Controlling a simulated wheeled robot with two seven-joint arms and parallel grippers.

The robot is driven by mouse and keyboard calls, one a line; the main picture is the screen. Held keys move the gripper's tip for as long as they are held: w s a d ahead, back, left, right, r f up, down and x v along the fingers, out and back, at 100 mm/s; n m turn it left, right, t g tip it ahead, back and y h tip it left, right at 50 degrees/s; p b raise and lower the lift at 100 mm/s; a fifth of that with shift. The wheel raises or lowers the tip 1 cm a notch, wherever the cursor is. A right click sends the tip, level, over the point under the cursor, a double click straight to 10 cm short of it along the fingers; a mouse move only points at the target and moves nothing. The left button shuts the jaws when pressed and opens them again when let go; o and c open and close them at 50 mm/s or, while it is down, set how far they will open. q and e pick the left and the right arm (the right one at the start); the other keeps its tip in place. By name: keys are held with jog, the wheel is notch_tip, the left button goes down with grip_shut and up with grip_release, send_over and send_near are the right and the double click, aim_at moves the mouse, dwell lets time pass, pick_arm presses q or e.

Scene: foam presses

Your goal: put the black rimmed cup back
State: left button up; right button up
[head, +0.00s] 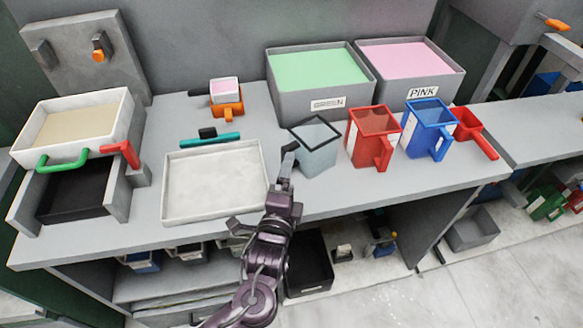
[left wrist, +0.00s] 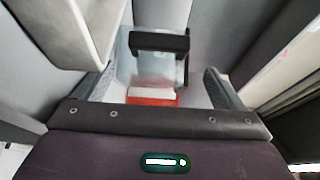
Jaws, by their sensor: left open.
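The black rimmed cup (head: 318,158) stands upright on the counter, a clear grey square cup with a black rim. My left gripper (head: 287,158) is at the cup's left side, around its handle side; the handle is largely hidden by the gripper in the head view. In the left wrist view the open fingers (left wrist: 160,90) stand left and right of the cup's black part (left wrist: 158,42), with a gap around it. I cannot tell whether a finger touches it. My right gripper is not in view.
A red cup (head: 365,128), a blue cup (head: 425,135) and a small red scoop (head: 466,121) stand to the right. Green (head: 282,103) and pink (head: 450,85) bins are behind. An empty white tray (head: 180,213) lies left. A teal-handled tool (head: 222,140) lies behind the tray.

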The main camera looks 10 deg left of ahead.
pick_arm(q)
jog(key=s, duration=0.7)
jog(key=shift+s+a+b, duration=0.3)
jog(key=shift+s+a, duration=0.1)
